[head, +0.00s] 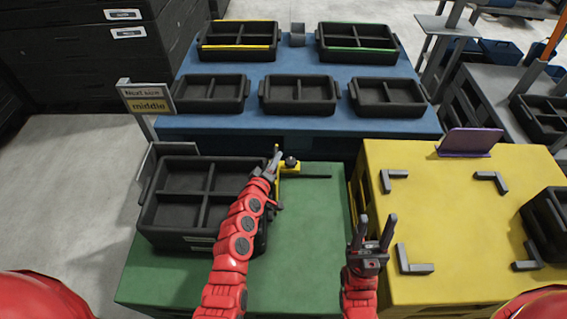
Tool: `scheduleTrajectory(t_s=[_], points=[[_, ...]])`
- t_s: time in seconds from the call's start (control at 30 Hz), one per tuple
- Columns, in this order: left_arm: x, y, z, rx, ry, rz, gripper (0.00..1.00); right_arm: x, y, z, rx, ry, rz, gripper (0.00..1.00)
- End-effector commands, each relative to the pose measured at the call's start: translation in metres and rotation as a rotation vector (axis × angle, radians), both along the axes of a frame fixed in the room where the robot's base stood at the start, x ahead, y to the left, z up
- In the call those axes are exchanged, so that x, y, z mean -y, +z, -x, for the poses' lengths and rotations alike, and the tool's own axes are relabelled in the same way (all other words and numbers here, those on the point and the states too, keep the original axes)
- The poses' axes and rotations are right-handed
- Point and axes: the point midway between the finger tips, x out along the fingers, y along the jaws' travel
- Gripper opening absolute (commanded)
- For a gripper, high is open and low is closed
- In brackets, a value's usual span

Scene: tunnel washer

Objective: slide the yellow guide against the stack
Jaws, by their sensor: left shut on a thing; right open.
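The yellow guide (279,184) stands on the green table (310,237) by the right side of the stack of black divided trays (178,213). A black knob (291,162) and a dark rail (314,177) are on its right. My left gripper (274,160) is shut on the guide. The gripper and arm cover part of the guide and of the stack's right side, so I cannot tell whether guide and stack touch. My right gripper (376,230) is open and empty, above the left edge of the yellow table.
The blue table (300,123) behind holds several black trays. The yellow table (455,222) has grey corner brackets, a purple plate (469,142) and a black tray (547,222) at right. The green table's front right is clear.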

Motion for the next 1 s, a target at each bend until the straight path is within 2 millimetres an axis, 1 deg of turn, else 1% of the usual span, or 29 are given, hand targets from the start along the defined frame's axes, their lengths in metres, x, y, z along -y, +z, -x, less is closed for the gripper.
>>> scheduleTrajectory(t_s=[0.03,0.17,0.2,0.27,0.53,0.67,0.77,1.0], points=[[-0.003,-0.001,0.0,-0.003,0.003,-0.005,0.0,0.0,0.001,0.0,0.0,0.0,0.0,0.5],[-0.003,-0.002,0.0,-0.003,0.004,-0.006,0.0,0.0,0.001,0.0,0.0,0.0,0.0,0.5],[-0.003,-0.002,0.0,-0.003,0.004,-0.006,0.22,0.0,0.001,0.0,0.0,0.0,0.0,0.5],[-0.003,-0.002,0.0,-0.003,0.004,-0.006,0.32,0.0,0.001,0.0,0.0,0.0,0.0,0.5],[-0.002,-0.001,0.001,-0.002,0.003,-0.005,0.32,0.0,0.001,0.0,0.0,0.0,0.0,0.5],[-0.005,0.001,0.008,-0.001,0.004,-0.003,0.32,0.0,0.002,0.0,0.0,0.0,0.0,0.5],[-0.009,0.004,0.02,-0.001,0.006,-0.004,0.32,0.0,0.002,0.0,0.0,0.0,0.0,0.5],[-0.024,0.012,0.066,-0.002,0.007,-0.004,0.32,0.0,-0.001,0.0,0.0,0.0,0.0,0.5]])
